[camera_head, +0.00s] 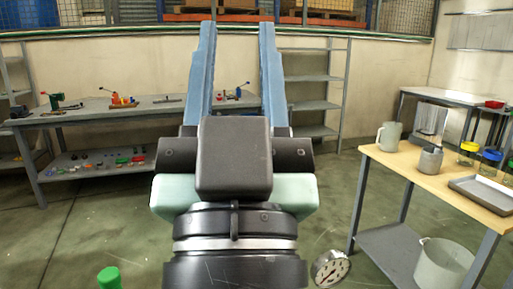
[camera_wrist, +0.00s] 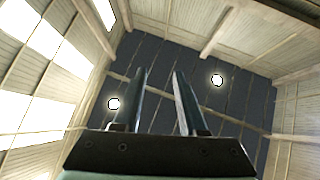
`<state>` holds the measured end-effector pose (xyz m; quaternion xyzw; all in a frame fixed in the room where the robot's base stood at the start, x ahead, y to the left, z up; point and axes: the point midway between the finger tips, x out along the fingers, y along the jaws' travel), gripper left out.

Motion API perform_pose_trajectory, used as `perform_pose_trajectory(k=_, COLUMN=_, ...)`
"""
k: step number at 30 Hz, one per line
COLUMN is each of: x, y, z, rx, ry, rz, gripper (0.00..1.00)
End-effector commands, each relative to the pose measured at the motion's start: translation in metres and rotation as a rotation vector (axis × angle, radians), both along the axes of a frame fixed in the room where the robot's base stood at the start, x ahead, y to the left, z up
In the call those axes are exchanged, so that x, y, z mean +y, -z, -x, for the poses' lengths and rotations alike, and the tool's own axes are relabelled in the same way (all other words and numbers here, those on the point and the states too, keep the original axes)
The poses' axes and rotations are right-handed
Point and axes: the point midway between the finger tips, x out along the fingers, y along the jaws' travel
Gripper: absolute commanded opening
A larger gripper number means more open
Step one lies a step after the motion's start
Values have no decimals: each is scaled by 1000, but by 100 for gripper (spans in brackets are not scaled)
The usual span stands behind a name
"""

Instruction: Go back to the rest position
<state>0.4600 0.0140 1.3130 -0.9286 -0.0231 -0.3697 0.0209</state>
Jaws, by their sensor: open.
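My gripper (camera_head: 237,55) stands upright in the middle of the head view, its two long blue fingers pointing up and spread apart. Nothing is between them. In the wrist view my gripper (camera_wrist: 160,85) also shows open and empty, with the ceiling and its lamps behind it. The gripper is in free air and touches nothing that I can see. My wrist and gripper body hide the middle of the room in the head view.
A grey workbench (camera_head: 75,117) with tools stands behind on the left. An empty shelf (camera_head: 312,104) is at the back. A wooden-topped table (camera_head: 400,160) at right bears a jug (camera_head: 389,136), a tray (camera_head: 484,192) and jars. A gauge (camera_head: 330,268) and a green-topped item (camera_head: 109,277) show at the bottom.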

Motion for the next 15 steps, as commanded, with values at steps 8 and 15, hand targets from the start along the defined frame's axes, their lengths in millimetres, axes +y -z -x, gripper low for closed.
perform_pose_trajectory(k=8, x=-15, y=-79, z=21, rx=-56, ry=62, rz=22, gripper=41)
perform_pose_trajectory(k=15, x=-14, y=-142, z=20, rx=-55, ry=59, rz=22, gripper=41)
